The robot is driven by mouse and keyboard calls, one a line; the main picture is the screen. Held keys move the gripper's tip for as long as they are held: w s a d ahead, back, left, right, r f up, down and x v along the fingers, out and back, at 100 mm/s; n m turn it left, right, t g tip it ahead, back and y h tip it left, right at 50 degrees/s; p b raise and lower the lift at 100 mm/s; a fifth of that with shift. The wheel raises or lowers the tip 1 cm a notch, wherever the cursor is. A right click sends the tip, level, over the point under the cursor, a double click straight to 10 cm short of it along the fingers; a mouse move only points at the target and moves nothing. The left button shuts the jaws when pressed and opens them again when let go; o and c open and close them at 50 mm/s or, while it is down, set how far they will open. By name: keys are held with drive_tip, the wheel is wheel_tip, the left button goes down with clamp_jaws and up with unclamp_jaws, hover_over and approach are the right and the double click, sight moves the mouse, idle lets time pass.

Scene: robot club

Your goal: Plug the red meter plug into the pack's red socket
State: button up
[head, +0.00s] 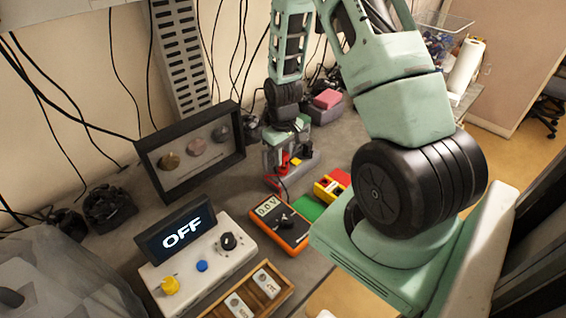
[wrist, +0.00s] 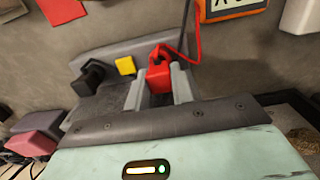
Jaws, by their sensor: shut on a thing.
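My gripper (head: 283,160) is shut on the red meter plug (wrist: 157,76), which sits between its two grey fingers in the wrist view (wrist: 158,92). A red lead loops from the plug's top. The grey pack (wrist: 110,54) lies right at the fingers, with a yellow block (wrist: 125,66) and a black plug or socket (wrist: 88,79) on it. In the head view, the pack (head: 310,168) is partly behind my gripper. The red socket is hidden, so I cannot tell whether the plug touches or enters it. The orange meter (head: 268,209) reads about 0.0 V.
A control box with an OFF display (head: 182,235) and a wooden tray (head: 270,305) stand at the front. A black frame with discs (head: 158,186) stands at the left. Green, yellow and red pieces lie beside the meter. A pink block (head: 327,98) sits behind the pack.

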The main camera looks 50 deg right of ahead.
drive_tip(key=shift+r, duration=0.1)
idle(0.3)
drive_tip(key=shift+r+p, duration=1.4)
drive_tip(key=shift+r, duration=0.35)
